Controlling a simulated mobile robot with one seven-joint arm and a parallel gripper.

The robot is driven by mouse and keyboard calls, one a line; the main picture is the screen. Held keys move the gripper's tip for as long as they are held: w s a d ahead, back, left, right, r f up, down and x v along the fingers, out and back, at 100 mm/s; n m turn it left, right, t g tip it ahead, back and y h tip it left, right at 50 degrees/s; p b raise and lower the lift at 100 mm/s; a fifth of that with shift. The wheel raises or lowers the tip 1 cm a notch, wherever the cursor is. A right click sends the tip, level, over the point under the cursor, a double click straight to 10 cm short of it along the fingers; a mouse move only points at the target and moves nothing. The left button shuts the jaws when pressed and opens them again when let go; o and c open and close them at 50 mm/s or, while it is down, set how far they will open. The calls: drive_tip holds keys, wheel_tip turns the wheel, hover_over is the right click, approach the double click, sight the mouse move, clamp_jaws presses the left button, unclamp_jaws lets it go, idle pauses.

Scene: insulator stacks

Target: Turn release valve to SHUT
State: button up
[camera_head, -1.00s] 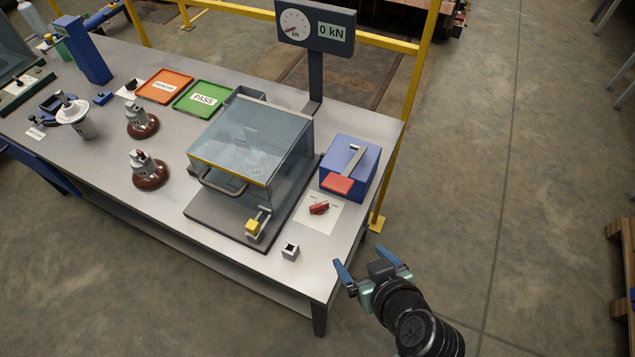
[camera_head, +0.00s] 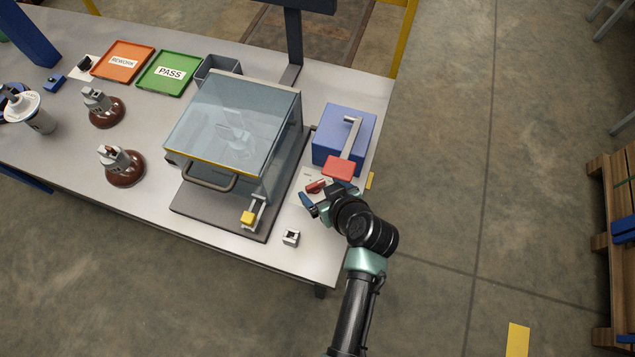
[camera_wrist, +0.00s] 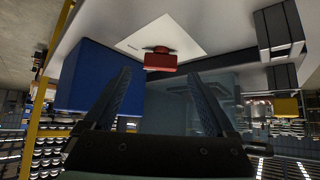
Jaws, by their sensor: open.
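The release valve is a small red handle (camera_head: 316,186) on a white label plate (camera_head: 305,196) on the bench top, in front of the blue pump box. In the wrist view the red handle (camera_wrist: 161,60) shows above and between my fingertips, with the white plate (camera_wrist: 140,38) around it. My gripper (camera_head: 326,193) is open, at the right edge of the plate, close to the handle. In the wrist view my gripper (camera_wrist: 160,85) has nothing between its fingers, and the handle lies beyond them. The label writing is too small to read.
The blue box (camera_head: 330,128) with a red-ended lever (camera_head: 340,168) stands just behind the valve. A clear-lidded test chamber (camera_head: 235,120) with a yellow latch (camera_head: 248,217) is to the left. A small metal block (camera_head: 291,238) sits near the front edge.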

sight(316, 185)
drive_tip(key=shift+x, duration=1.55)
drive_tip(key=c, duration=1.4)
